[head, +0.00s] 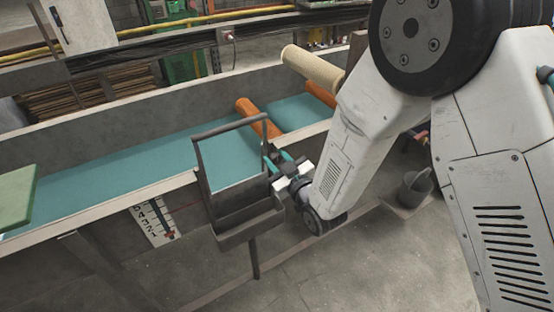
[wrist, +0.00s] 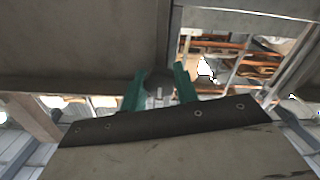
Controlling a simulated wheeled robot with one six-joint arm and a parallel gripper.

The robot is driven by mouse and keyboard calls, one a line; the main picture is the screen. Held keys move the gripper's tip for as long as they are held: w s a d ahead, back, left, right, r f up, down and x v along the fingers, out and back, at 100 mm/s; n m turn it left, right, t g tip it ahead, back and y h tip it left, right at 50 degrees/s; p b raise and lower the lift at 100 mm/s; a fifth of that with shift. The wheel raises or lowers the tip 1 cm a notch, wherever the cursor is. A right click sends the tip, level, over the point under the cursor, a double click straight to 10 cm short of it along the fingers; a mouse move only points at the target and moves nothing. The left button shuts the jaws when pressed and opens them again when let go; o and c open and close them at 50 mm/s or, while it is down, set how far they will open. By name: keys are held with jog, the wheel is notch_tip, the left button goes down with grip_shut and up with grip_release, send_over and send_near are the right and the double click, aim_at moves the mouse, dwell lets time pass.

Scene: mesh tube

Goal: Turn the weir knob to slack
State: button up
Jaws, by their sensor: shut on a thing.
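My gripper (head: 276,163) is at the near wall of the trough, beside the dark metal frame (head: 204,165). In the wrist view its two green fingers (wrist: 159,90) are shut on a dark grey rounded piece, which looks like the weir knob (wrist: 158,77). The knob is mostly hidden, and I cannot read its turn position. In the head view my gripper and the frame hide it. A white scale plate (head: 153,224) with numbers and a red pointer (head: 183,207) is on the trough's near side, left of the frame.
A dark tray (head: 250,225) hangs on the frame close to my gripper. A grey bucket (head: 414,188) stands at right. Floor in front is clear.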

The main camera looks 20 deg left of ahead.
jog(key=o, duration=1)
jog(key=v, duration=0.8)
jog(key=shift+a, duration=0.1)
